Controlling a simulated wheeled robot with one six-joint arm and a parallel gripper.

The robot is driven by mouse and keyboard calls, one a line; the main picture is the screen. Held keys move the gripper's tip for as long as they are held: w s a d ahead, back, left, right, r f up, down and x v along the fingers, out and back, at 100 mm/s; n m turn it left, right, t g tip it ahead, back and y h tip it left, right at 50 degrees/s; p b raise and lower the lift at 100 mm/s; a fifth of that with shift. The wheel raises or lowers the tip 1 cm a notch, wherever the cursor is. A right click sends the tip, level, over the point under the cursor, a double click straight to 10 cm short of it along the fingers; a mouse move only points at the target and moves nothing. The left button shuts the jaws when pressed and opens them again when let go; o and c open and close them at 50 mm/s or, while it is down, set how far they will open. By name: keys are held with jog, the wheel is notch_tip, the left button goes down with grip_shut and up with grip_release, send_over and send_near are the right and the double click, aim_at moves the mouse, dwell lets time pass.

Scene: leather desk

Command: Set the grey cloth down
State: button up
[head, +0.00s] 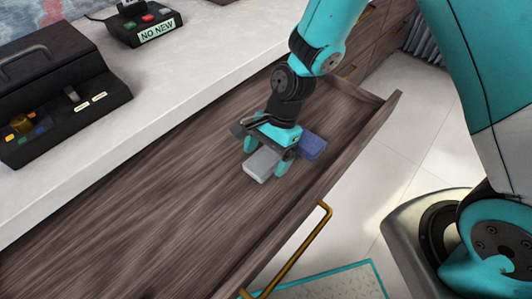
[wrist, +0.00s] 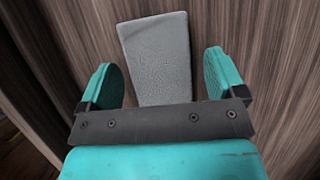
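The grey cloth (head: 261,166), a small folded block, lies in the open wooden drawer (head: 130,215), apparently on its floor. In the wrist view the grey cloth (wrist: 158,55) shows between and beyond the fingers. My gripper (head: 265,156) is low in the drawer, right at the cloth. In the wrist view my gripper (wrist: 164,80) has its teal fingers spread, with a gap on each side of the cloth. The near end of the cloth is hidden behind the gripper's dark bar.
A blue folded cloth (head: 312,146) lies in the drawer close to the right of my gripper. The drawer's front wall with its brass handle (head: 300,250) is on the near side. Black devices (head: 55,85) stand on the pale counter (head: 200,60). The drawer's left part is clear.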

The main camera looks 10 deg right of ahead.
jog(key=shift+r, duration=0.1)
jog(key=p+v, duration=0.2)
jog(key=v, duration=1)
jog(key=s+d+r+n+t, duration=0.1)
jog(key=s+r+n+t, duration=0.1)
jog(key=s+r+n, duration=1.3)
jog(key=r+n, duration=0.1)
jog(key=n, duration=0.2)
jog(key=shift+s+d+r+t, duration=0.15)
jog(key=shift+s+t, duration=0.15)
jog(key=shift+s, duration=0.1)
